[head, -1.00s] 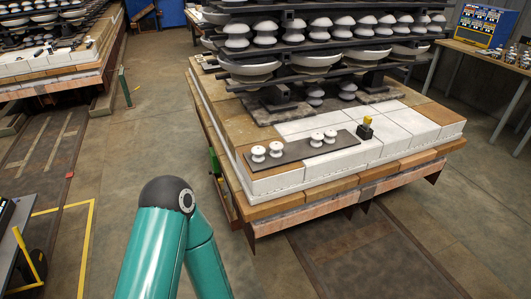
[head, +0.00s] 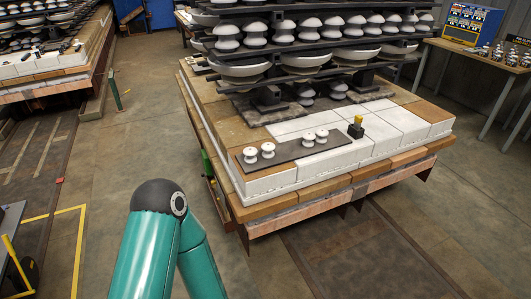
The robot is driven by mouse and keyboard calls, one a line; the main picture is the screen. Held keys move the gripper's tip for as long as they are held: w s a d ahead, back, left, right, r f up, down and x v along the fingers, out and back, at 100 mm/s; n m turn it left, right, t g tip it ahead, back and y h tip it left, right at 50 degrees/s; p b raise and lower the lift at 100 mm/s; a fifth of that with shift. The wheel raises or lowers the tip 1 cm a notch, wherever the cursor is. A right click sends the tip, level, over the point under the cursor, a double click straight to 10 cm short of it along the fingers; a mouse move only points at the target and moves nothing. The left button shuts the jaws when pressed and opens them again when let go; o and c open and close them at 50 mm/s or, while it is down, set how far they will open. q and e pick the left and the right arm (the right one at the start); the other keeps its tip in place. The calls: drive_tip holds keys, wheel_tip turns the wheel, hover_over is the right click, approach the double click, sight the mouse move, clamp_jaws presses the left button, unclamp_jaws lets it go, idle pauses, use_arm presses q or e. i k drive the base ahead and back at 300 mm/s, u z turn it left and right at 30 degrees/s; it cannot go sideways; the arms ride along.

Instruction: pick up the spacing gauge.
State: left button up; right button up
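A small black block with a yellow top (head: 356,128) stands upright on the white bricks of the kiln car deck; it looks like the spacing gauge. Neither gripper shows in the head view. Only a teal arm of mine, with a dark elbow joint, shows at the bottom left of centre, well short of the block in the picture.
Dark shelves with stacked white insulators (head: 315,62) rise behind the block. A table (head: 500,62) with a blue-and-yellow panel (head: 472,25) stands at the right. Another loaded car (head: 50,65) is at the far left.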

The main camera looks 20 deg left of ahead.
sight(358, 119)
drive_tip(key=u, duration=0.8)
drive_tip(key=i, duration=0.1)
drive_tip(key=z, duration=2.35)
drive_tip(key=i, duration=3)
drive_tip(key=u, duration=1.75)
